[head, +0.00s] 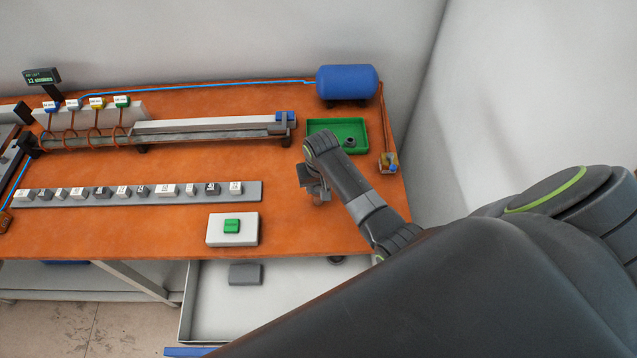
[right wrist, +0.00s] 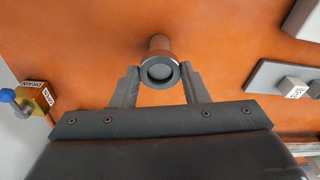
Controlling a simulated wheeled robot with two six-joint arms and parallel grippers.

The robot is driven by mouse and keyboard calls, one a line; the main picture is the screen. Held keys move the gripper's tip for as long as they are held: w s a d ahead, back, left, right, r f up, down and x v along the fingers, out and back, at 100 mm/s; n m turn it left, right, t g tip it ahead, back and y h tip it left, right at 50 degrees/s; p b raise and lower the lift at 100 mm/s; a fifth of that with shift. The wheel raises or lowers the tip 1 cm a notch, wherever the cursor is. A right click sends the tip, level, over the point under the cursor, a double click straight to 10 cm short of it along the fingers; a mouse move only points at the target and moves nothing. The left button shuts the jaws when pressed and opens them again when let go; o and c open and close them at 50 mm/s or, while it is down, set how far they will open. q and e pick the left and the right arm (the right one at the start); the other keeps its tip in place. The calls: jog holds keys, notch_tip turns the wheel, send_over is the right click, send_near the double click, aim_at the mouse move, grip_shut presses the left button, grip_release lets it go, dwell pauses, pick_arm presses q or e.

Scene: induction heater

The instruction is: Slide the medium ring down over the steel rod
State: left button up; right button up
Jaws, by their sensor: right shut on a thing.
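In the right wrist view a dark grey ring (right wrist: 146,73) is between the two fingertips of my right gripper (right wrist: 160,74). A steel rod (right wrist: 158,44) shows just behind the ring, its side tinted by the orange table. A grey round face fills the ring's opening; I cannot tell how far, if at all, the ring is down around the rod. In the head view my right gripper (head: 316,190) is low over the table's right part, and the arm hides most of the ring and rod. My left gripper is not in view.
A green tray (head: 358,124) with a dark ring (head: 350,142) lies behind my right gripper. A drain valve (head: 388,162) stands to the right, a white box with a green button (head: 232,227) to the front left. A blue tank (head: 347,82) is at the back.

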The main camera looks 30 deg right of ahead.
dwell(0.4)
jog(key=o, duration=1.1)
jog(key=shift+o, duration=0.2)
jog(key=shift+f, duration=0.1)
